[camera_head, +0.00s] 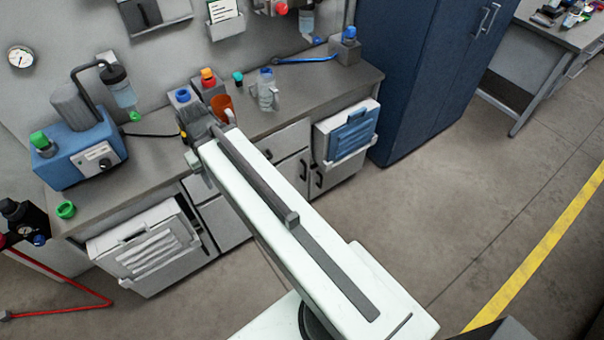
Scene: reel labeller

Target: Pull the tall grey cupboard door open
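The only tall cupboard (405,75) in view is dark blue rather than grey. It stands on the floor at the upper right, right of the bench. Two upright metal handles (487,19) sit side by side on its front, and its doors look shut. Its top is cut off by the picture edge. My arm reaches from the lower right to the upper left. My gripper (192,128) is at its far end, over the bench and well left of the cupboard, touching neither handle. Its fingers are too small and partly hidden to tell whether they are open.
A grey bench (290,85) runs along the wall with low grey doors below. A side table (560,38) stands far right. The floor before the cupboard is clear, with a yellow line (545,245) beyond.

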